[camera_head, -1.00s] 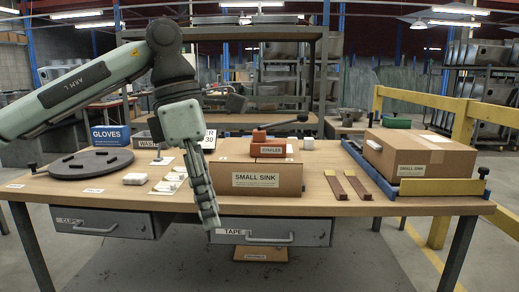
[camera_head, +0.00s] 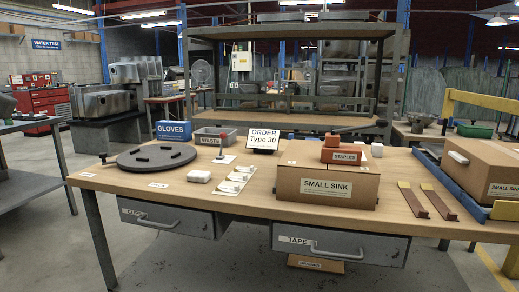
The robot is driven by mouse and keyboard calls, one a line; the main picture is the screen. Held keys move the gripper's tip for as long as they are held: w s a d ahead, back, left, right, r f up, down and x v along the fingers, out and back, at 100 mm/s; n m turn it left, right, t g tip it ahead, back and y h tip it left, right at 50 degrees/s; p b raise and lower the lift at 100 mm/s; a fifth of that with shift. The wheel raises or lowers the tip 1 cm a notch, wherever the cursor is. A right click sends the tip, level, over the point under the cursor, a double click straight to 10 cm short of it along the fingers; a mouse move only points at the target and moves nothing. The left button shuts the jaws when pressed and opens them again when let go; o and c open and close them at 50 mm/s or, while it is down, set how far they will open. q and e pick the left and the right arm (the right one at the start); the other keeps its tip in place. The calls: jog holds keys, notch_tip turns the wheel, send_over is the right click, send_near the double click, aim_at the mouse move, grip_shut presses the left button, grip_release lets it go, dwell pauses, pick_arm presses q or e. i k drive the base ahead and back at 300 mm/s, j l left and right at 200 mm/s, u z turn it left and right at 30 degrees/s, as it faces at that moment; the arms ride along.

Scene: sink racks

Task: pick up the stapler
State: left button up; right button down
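A red-orange box labelled STAPLES (camera_head: 344,156) sits on top of the cardboard SMALL SINK box (camera_head: 300,187), right of the middle of the workbench (camera_head: 235,205). A smaller red-orange piece (camera_head: 333,141) shows at the top of the STAPLES box; I cannot tell whether it is the stapler or part of the box. I see no other thing that is clearly a stapler. Neither of my grippers is in view.
A dark round turntable (camera_head: 156,158), white blocks (camera_head: 199,176), a grey WASTE bin (camera_head: 214,138), a blue GLOVES box (camera_head: 174,131) and an ORDER sign (camera_head: 264,137) stand on the left half. Two brown strips (camera_head: 413,200) lie right, beside another carton (camera_head: 486,167).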

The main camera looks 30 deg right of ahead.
aim_at(332, 152)
jog(key=i+l+u, duration=0.1)
jog(key=u, duration=0.35)
jog(key=l+u, duration=0.25)
jog(key=u, duration=0.2)
jog(key=i+l+u, duration=0.1)
jog(key=l+u, duration=0.15)
jog(key=u, duration=0.25)
jog(key=l+z, duration=0.45)
jog(key=i+l+z, duration=0.15)
jog(key=l+z, duration=0.3)
jog(key=z, duration=0.4)
jog(key=i+z, duration=0.1)
jog(key=z, duration=0.35)
jog(key=l+z, duration=0.1)
jog(key=z, duration=0.3)
jog(key=i+z, duration=0.1)
jog(key=z, duration=1.2)
jog(key=i+j, duration=0.05)
